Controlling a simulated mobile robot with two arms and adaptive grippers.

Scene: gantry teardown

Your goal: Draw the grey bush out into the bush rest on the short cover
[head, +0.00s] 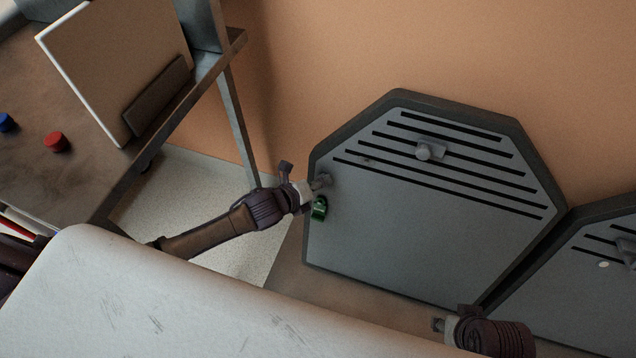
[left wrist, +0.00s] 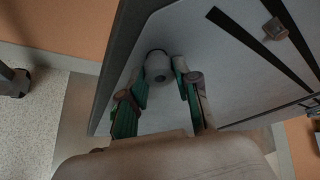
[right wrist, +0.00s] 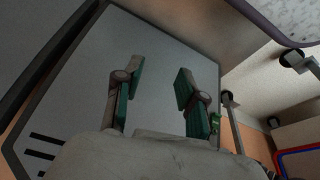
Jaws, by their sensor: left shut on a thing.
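The grey bush (left wrist: 159,68) is a short round plug with a dark hole in its end, near an edge of the grey slotted cover (head: 400,225). A dark ring shows behind it. My left gripper (head: 320,183) is shut on it, one finger on each side, as the left wrist view shows. In the head view the gripper largely hides the bush at the cover's left edge. My right gripper (right wrist: 151,92) is open and empty over a plain grey panel. I cannot pick out the bush rest for sure.
A grey knob (head: 424,152) stands out from the slotted cover. A second grey cover (head: 575,275) is at the right. A bench (head: 95,185) with a red knob (head: 57,142) stands at the left.

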